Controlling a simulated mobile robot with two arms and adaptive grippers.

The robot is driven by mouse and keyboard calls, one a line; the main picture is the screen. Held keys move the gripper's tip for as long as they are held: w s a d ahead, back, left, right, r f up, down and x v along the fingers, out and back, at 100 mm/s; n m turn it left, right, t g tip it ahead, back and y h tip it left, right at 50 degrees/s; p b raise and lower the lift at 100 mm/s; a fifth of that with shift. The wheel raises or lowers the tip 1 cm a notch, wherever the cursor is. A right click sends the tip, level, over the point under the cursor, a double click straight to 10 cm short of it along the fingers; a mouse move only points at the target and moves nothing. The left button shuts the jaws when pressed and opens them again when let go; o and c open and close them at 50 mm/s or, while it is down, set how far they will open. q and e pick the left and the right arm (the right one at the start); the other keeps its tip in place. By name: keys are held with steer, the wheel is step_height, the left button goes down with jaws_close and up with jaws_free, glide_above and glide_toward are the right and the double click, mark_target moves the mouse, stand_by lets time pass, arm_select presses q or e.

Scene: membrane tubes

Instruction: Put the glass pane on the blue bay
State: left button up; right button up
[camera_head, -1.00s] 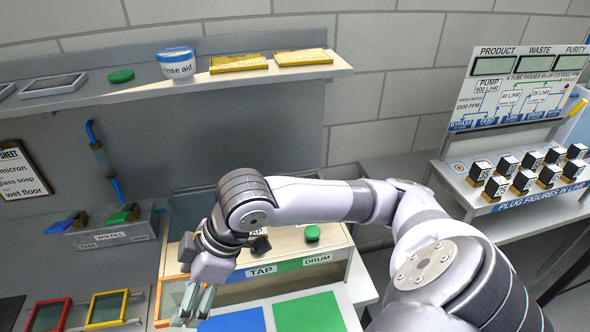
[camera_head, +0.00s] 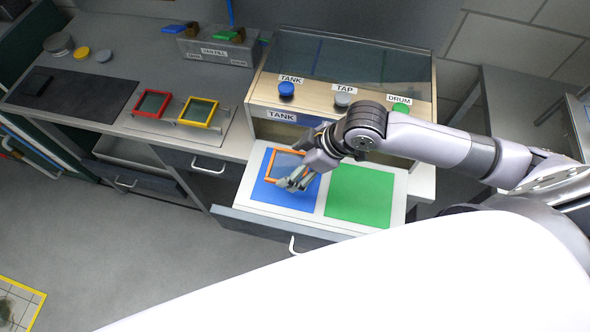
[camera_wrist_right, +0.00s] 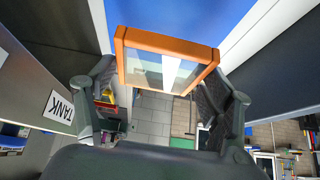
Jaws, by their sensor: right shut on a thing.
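The glass pane (camera_head: 284,164) is a clear sheet in an orange frame. My right gripper (camera_head: 298,180) is shut on it, over the blue bay (camera_head: 277,196), a blue square on the white drawer top. In the right wrist view the pane (camera_wrist_right: 160,70) stands between the two fingers (camera_wrist_right: 165,100), with the blue bay (camera_wrist_right: 180,14) beyond its orange edge. I cannot tell whether the pane touches the blue surface. The gripper hides part of the pane and bay. My left gripper is not in view.
A green bay (camera_head: 358,197) lies to the right of the blue one and is empty. Behind stands a cabinet with a blue knob (camera_head: 286,89), a grey knob (camera_head: 342,100) and a green knob. Red-framed (camera_head: 152,104) and yellow-framed (camera_head: 198,111) panes sit on the counter at left.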

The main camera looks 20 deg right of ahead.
steer(key=shift+f, duration=2.3)
steer(key=shift+f, duration=0.15)
steer(key=o, duration=1.3)
steer(key=v, duration=1.2)
steer(key=shift+b, duration=0.4)
